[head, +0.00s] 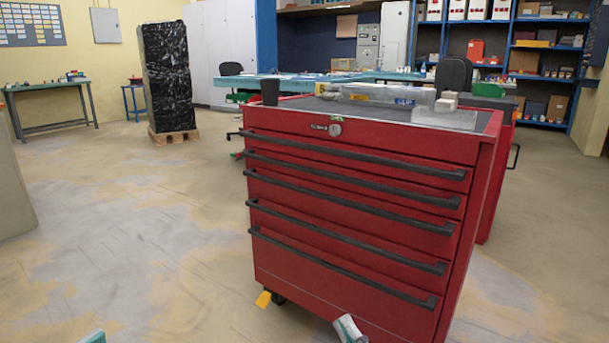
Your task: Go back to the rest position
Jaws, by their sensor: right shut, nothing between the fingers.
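My right gripper (350,328) shows only in part at the bottom edge of the head view, low in front of the red tool cabinet. It is shut and empty, and apart from the items on the cabinet top. My left gripper is not in view; only a small teal piece shows at the bottom left edge, and I cannot tell what it belongs to.
The red drawer cabinet (350,215) stands close ahead, drawers shut. On its top are a dark cup (270,92), clear boxes (385,94) and pale blocks (447,101). A wrapped pallet stack (167,75) stands behind left. The floor (130,230) left is clear.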

